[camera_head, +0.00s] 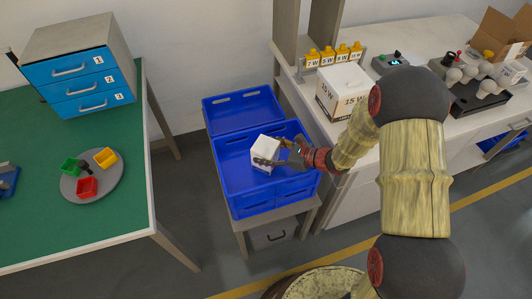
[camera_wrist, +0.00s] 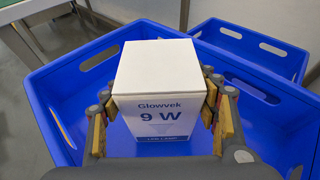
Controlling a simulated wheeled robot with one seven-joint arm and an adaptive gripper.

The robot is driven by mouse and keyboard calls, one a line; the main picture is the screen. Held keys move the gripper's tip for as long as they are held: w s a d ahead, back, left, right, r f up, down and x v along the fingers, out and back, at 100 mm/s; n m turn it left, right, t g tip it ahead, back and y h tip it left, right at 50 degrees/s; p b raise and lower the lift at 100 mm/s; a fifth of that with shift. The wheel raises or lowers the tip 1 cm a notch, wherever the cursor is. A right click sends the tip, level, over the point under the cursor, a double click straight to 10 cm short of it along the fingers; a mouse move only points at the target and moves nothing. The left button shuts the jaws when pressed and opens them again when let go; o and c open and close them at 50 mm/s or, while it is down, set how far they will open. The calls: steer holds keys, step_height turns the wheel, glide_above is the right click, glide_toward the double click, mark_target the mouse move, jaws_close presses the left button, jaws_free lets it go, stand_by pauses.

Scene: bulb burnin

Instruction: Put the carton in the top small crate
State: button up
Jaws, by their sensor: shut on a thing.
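A white carton (camera_wrist: 160,80) marked "Glowvek 9 W" stands between the two fingers of my gripper (camera_wrist: 160,112). In the head view the carton (camera_head: 265,154) is a small white box within the outline of a blue crate (camera_head: 225,175). My gripper (camera_head: 280,160) is shut on the carton, holding it from two sides. In the wrist view the crate's walls (camera_wrist: 62,95) surround the carton. The carton's underside is hidden, so I cannot tell whether it touches the crate floor.
A second blue crate (camera_head: 243,100) sits behind the first; a wooden stand (camera_head: 238,225) supports the near one. On the right bench are a large 15 W box (camera_head: 341,90) and yellow-topped wattage markers (camera_head: 327,57). A green table (camera_head: 110,200) with a blue-drawered cabinet (camera_head: 80,68) is at left.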

steer(key=shift+f, duration=0.15)
steer(key=o, duration=1.1)
